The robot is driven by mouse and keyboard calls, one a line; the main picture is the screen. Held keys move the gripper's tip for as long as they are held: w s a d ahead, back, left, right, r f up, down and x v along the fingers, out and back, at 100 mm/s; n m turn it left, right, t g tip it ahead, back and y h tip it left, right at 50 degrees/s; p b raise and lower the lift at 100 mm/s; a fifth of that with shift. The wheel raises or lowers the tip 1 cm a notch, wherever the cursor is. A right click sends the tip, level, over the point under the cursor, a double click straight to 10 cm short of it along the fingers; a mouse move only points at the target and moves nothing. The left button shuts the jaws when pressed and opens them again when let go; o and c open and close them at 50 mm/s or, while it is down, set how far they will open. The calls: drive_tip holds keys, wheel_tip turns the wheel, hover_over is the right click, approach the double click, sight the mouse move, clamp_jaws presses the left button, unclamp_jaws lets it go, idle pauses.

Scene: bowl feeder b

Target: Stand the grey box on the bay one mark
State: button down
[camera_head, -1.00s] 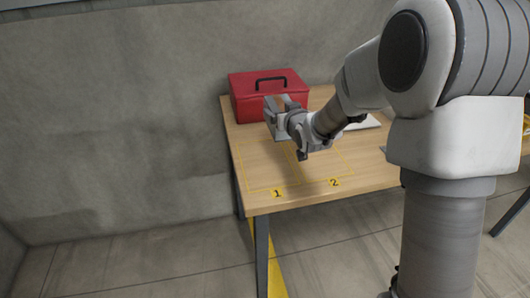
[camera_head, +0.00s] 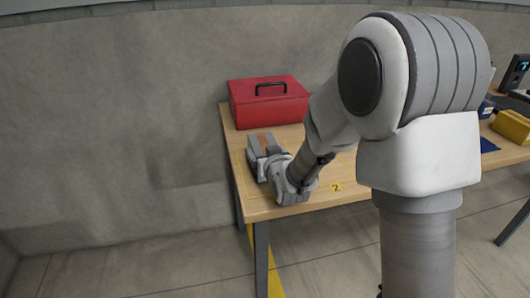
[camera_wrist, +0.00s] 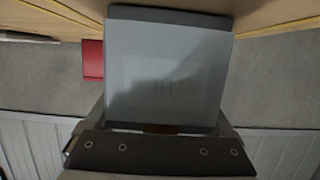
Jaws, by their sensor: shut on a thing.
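The grey box (camera_head: 261,144), with a brown patch on top, is in my gripper over the bay one area at the table's left side. My gripper (camera_head: 262,158) is shut on it. In the wrist view the grey box (camera_wrist: 168,75) fills the middle, its dark end toward the tabletop. I cannot tell whether it touches the table. The bay one mark's yellow outline (camera_head: 239,183) shows at the left; its number is hidden behind my gripper and wrist. The yellow number 2 label (camera_head: 336,188) shows to the right.
A red toolbox (camera_head: 268,105) with a black handle stands at the back of the wooden table (camera_head: 300,210), behind the box. It also shows in the wrist view (camera_wrist: 92,59). A yellow container (camera_head: 512,126) is far right. The wall is close on the left.

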unclamp_jaws()
drive_tip(key=shift+f, duration=0.1)
